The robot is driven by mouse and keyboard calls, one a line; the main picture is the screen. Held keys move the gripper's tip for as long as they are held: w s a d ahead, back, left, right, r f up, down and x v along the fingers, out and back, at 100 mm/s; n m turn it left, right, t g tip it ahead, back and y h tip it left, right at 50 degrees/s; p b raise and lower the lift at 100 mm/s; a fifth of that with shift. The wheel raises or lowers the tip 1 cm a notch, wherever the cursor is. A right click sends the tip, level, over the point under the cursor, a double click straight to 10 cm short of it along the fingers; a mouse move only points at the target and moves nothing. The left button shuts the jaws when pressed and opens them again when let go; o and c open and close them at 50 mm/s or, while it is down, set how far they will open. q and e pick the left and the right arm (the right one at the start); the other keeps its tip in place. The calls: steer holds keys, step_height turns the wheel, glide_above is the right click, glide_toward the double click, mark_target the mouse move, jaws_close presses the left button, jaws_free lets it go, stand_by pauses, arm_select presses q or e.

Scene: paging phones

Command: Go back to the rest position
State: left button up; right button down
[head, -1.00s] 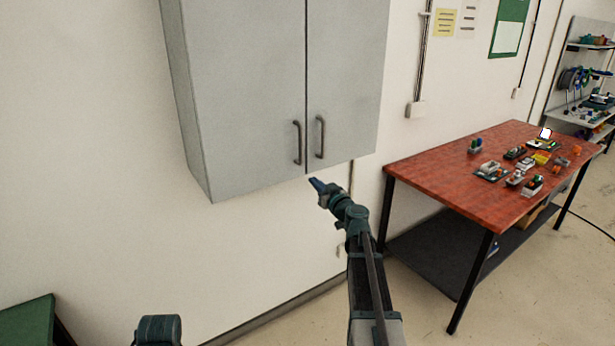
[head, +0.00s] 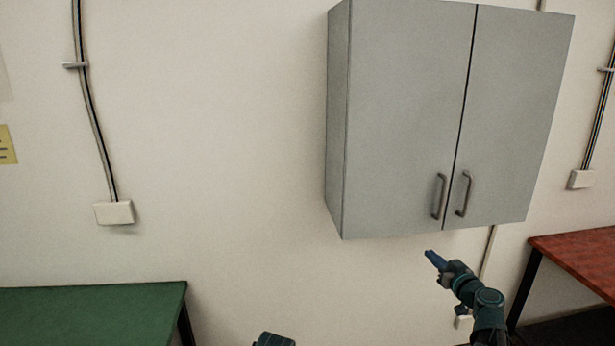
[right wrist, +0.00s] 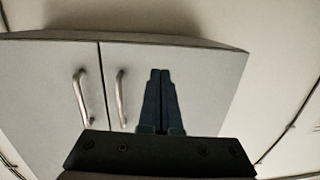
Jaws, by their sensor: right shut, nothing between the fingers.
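My right gripper (head: 432,257) is raised in front of the wall, just below the grey wall cabinet (head: 400,120) in the head view. It is shut and empty. In the right wrist view its two fingers (right wrist: 161,75) lie together in front of the cabinet doors (right wrist: 205,85), to the right of the two handles. Both cabinet doors are closed. At the bottom edge of the head view a small dark part of my body shows; I cannot see my left gripper.
A green table (head: 95,310) stands at the lower left, and a red table (head: 585,262) at the right edge. A white wall box with cables (head: 115,212) is on the wall at left. The wall between the green table and the cabinet is bare.

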steer(key=s+a+f+n+g+y, duration=0.1)
steer(key=s+a+f+g+y, duration=0.2)
steer(key=a, duration=0.6)
steer(key=s+a+f+n+g, duration=0.25)
steer(key=a+f, duration=0.25)
steer(key=a, duration=0.5)
steer(key=s+a+f+n+g+y, duration=0.1)
steer(key=s+a+f+g+y, duration=0.2)
steer(key=a, duration=0.6)
steer(key=s+a+f+g+h, duration=0.2)
steer(key=s+f+g+h, duration=0.1)
steer(key=s, duration=0.4)
steer(key=s+a+f+m+g+h, duration=0.1)
steer(key=s+f+g+h, duration=0.1)
steer(key=s, duration=0.5)
steer(key=s+a+f+m+g+h, duration=0.1)
steer(key=s+a+f+g+h, duration=0.1)
steer(key=s+h, duration=0.3)
steer(key=shift+s+a+f+g, duration=0.3)
steer(key=shift+s+f+g, duration=0.6)
steer(key=shift+s, duration=0.1)
